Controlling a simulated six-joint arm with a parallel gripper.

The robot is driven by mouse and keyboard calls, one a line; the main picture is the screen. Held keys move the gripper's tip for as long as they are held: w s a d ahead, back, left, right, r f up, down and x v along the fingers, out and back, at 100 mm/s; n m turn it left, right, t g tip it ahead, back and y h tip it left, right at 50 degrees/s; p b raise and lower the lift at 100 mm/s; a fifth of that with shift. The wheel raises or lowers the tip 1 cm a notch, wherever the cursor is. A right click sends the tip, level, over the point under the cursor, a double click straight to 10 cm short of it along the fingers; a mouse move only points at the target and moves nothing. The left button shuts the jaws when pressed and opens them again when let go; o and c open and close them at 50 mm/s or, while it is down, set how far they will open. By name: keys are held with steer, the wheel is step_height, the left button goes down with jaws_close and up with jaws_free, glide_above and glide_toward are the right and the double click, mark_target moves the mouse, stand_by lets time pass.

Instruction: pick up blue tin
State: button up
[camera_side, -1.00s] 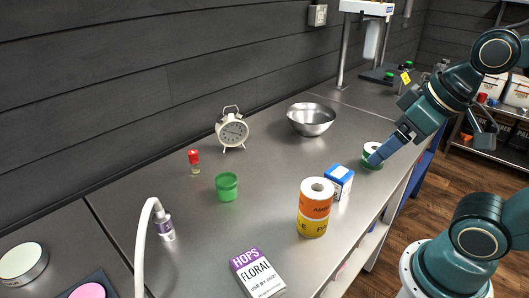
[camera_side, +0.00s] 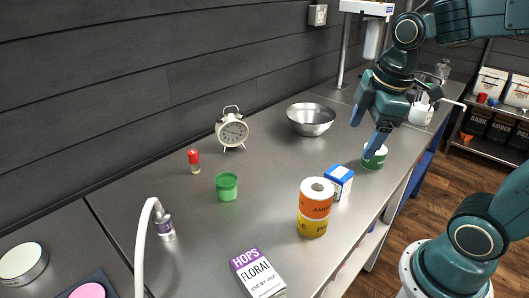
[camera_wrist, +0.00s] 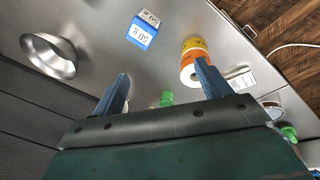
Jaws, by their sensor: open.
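The only blue item on the bench is a small box-shaped blue and white container (camera_side: 339,181), just right of the bench's middle. I cannot tell if it is a tin. In the wrist view the blue container (camera_wrist: 143,30) is beyond the fingertips, near the top. My gripper (camera_side: 367,132) is open and empty, pointing down above the bench at the right, behind the container and apart from it. One finger partly overlaps a green and white roll (camera_side: 376,162) in the side view; I cannot tell if they touch. Both fingers of my gripper (camera_wrist: 161,74) show in the wrist view.
Orange and yellow tape rolls (camera_side: 314,208) are stacked in front of the blue container. A steel bowl (camera_side: 311,118), an alarm clock (camera_side: 231,130), a green tub (camera_side: 227,186), a red-capped bottle (camera_side: 194,161) and a hops packet (camera_side: 258,274) stand around. Bench between bowl and container is clear.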

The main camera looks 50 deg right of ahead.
mark_target(340, 172)
steer(key=w+d+f+n+g, duration=0.2)
steer(key=w+d+f+n, duration=0.2)
steer(key=n, duration=0.4)
steer(key=shift+w+d+f+n+g, duration=0.4)
steer(key=shift+w+f, duration=0.1)
steer(key=shift+w, duration=0.3)
steer(key=shift+f, duration=4.3)
steer(key=shift+a+f, duration=0.1)
steer(key=shift+f, duration=2.5)
